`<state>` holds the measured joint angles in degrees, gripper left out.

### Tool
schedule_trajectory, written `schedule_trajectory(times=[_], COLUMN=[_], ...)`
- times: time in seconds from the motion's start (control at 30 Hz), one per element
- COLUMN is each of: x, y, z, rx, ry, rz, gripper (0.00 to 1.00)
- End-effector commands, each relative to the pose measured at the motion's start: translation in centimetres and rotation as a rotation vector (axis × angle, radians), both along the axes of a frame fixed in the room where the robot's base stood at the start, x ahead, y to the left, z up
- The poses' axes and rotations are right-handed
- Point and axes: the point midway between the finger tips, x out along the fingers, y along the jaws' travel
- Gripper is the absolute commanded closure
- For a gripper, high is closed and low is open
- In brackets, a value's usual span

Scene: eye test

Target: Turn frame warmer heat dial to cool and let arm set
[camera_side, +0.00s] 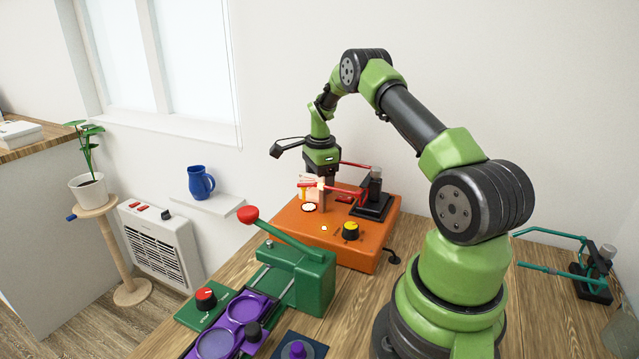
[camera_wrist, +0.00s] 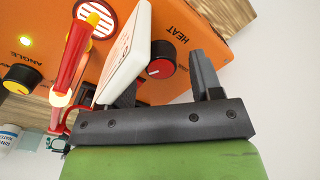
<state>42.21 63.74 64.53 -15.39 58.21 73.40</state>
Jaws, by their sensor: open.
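The orange frame warmer (camera_side: 290,222) stands on the wooden table; its top also fills much of the wrist view (camera_wrist: 205,20). The dark heat dial (camera_wrist: 161,67), with a red face and the word HEAT beside it, shows in the wrist view. I cannot read its setting. In the side view it does not show. A red spectacle arm (camera_wrist: 73,60) stretches over the warmer's glowing vent (camera_wrist: 97,18) and glows orange at its near end. My gripper (camera_wrist: 162,78) is open, pointing down above the warmer, the dial between its fingers in picture; contact is unclear.
A white block (camera_wrist: 124,52) with faint markings stands left of the dial, close to my left finger. A yellow angle dial (camera_side: 351,231) sits at the warmer's front. A black stand (camera_side: 373,200) holds the red frame. A green lever press (camera_side: 300,275) stands in front.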

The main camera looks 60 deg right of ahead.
Motion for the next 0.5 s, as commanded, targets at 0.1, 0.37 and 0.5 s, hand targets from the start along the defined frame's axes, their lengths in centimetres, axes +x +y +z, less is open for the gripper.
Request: schedule_trajectory(times=[0.1, 0.37, 0.5], x=[0.02, 0.05, 0.05], y=[0.00, -0.03, -0.02], z=[-0.80, -0.94, -0.92], rx=[0.000, -0.001, -0.001], ry=[0.000, -0.002, -0.001], rz=[0.000, 0.000, 0.001], gripper=[0.41, 0.41, 0.66])
